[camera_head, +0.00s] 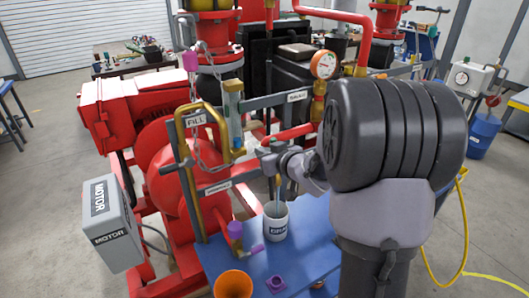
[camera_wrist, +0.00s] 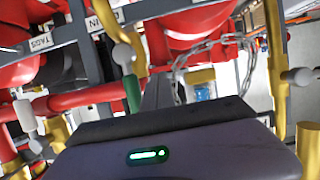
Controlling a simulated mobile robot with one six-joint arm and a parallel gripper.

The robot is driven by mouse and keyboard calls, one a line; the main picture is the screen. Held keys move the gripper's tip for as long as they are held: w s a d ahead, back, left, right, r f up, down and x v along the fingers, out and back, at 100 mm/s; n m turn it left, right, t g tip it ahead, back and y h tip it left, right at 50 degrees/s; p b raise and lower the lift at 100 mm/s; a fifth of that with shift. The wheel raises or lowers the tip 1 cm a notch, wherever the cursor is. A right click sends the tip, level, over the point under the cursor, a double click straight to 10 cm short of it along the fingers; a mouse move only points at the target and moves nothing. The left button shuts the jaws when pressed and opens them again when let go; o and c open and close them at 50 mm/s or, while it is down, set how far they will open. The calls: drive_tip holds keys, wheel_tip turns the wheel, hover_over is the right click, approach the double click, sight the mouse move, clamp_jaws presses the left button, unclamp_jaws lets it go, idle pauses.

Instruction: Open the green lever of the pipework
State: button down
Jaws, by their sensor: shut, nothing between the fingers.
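The green lever (camera_wrist: 132,93) shows in the wrist view as a short upright green bar, just left of my gripper's fingers. A grey rounded knob sits above it, and red and brass pipework lies behind it. I cannot make the lever out for certain in the head view, where my arm covers part of the pipework. My gripper (camera_wrist: 158,90) is shut and empty, with its fingers close beside the lever; I cannot tell whether they touch it. In the head view my gripper (camera_head: 273,163) is in front of the brass and red pipework, above a labelled white cup.
The white cup (camera_head: 276,221) stands on a blue bench (camera_head: 320,240). An orange funnel (camera_head: 233,284) and a purple part (camera_head: 275,283) are near its front. A chain (camera_head: 205,150) hangs by the FILL sign. A grey MOTOR box (camera_head: 110,223) is at left. Open floor lies at right.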

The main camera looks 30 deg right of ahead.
drive_tip(key=p+v, duration=0.3)
drive_tip(key=v, duration=0.6)
drive_tip(key=s+a+f+m+g+b, duration=0.2)
drive_tip(key=s+a+f+g+b, duration=0.2)
drive_tip(key=s+a, duration=0.7)
drive_tip(key=s+a+f+m+g+y+b, duration=0.1)
drive_tip(key=s+a+f+g+b, duration=0.3)
drive_tip(key=s+a+b, duration=0.4)
drive_tip(key=s+a+m, duration=0.1)
drive_tip(key=s+a, duration=0.2)
drive_tip(key=s, duration=0.2)
drive_tip(key=shift+s+a+f+m+y, duration=0.2)
drive_tip(key=shift+a+m+y, duration=0.1)
drive_tip(key=shift+m, duration=0.1)
